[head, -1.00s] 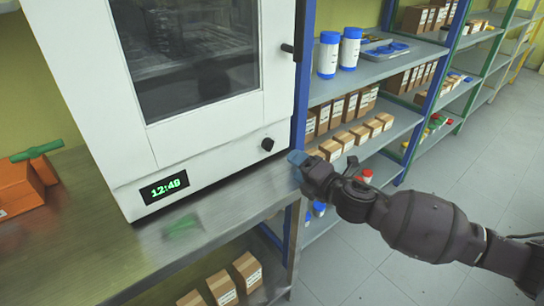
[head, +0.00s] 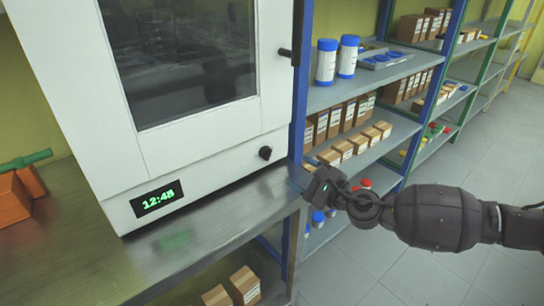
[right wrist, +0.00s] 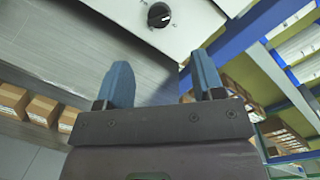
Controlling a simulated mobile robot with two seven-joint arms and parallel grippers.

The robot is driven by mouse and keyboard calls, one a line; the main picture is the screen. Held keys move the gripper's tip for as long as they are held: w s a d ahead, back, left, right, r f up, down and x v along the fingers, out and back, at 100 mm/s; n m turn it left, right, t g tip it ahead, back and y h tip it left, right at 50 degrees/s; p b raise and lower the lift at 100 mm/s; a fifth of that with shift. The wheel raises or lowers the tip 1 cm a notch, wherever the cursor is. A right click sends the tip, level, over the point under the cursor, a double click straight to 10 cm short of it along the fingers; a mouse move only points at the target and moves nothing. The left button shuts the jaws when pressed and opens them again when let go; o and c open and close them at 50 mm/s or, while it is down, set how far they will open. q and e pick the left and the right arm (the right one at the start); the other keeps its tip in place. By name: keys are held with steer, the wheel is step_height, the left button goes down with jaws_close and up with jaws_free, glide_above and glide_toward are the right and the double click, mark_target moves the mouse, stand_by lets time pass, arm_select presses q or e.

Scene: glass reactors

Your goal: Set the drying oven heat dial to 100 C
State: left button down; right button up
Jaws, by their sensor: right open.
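The drying oven (head: 190,165) is a white cabinet with a dark glass door, standing on a metal bench. Its heat dial (head: 265,153) is a small black knob at the lower right of the front, and the dial also shows at the top of the right wrist view (right wrist: 159,15) with a white mark. I cannot read its setting. My right gripper (head: 313,181) is to the right of and below the dial, apart from it. The right wrist view shows its blue fingers (right wrist: 162,72) spread, with nothing between them. My left gripper is not in view.
A green-lit display (head: 158,198) sits at the oven's lower left. The metal bench (head: 215,218) is clear in front of the oven. A blue-framed shelf (head: 375,130) with boxes and white bottles stands close on the right.

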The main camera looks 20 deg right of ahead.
mark_target(270, 156)
steer(key=x, duration=0.8)
steer(key=shift+w+a+f+b, duration=0.1)
steer(key=shift+w+a+b, duration=0.05)
steer(key=shift+w+b, duration=0.2)
steer(key=shift+x, duration=0.8)
steer(key=shift+c, duration=0.4)
steer(key=c, duration=0.8)
